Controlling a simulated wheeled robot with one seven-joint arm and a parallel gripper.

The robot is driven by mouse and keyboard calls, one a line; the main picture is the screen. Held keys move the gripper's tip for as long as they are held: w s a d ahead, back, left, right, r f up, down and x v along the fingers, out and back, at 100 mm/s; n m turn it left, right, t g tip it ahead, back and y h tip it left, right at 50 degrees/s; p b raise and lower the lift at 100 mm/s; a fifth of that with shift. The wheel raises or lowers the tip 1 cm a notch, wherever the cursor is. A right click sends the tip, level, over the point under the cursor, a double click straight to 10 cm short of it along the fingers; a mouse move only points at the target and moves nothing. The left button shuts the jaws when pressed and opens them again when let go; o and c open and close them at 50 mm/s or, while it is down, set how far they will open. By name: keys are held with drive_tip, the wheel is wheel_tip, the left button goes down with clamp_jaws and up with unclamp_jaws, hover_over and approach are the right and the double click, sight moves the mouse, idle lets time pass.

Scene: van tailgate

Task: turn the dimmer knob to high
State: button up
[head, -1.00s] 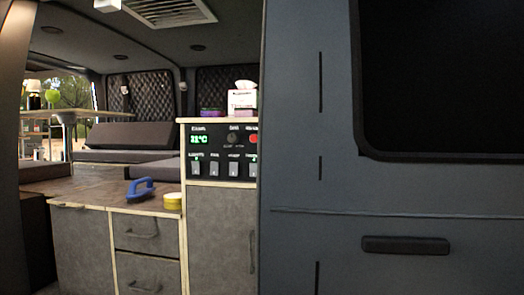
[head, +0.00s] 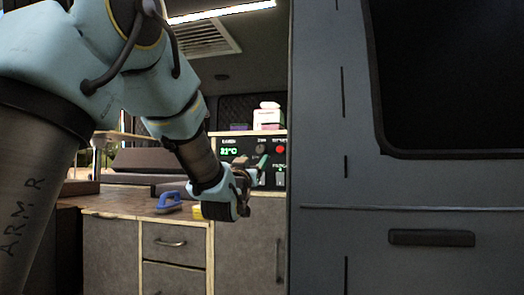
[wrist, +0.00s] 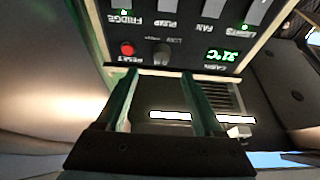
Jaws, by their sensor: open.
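The dimmer knob (wrist: 162,53) is a dark round knob on the black control panel (wrist: 180,28), which appears upside down in the wrist view. It sits between the red button (wrist: 127,48) and the green temperature display (wrist: 222,54). My gripper (wrist: 160,76) is open and empty, its two green fingers spread. In the wrist view the knob lies just beyond the gap between the fingertips; I cannot tell the exact distance. In the head view my gripper is in front of the panel and hides part of it. The knob's setting is too small to read.
A row of switches (wrist: 210,8) lies beside the knob on the panel. A blue-handled brush (head: 169,202) and a yellow round item (head: 197,211) rest on the wooden counter. A tissue box (head: 267,118) stands above the panel. The dark van door (head: 335,225) is close on the right.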

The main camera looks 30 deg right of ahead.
sight(260, 150)
drive_tip(key=p+x, duration=0.2)
drive_tip(key=x, duration=0.5)
drive_tip(key=shift+w+d, duration=0.1)
drive_tip(key=shift+w, duration=0.25)
clamp_jaws()
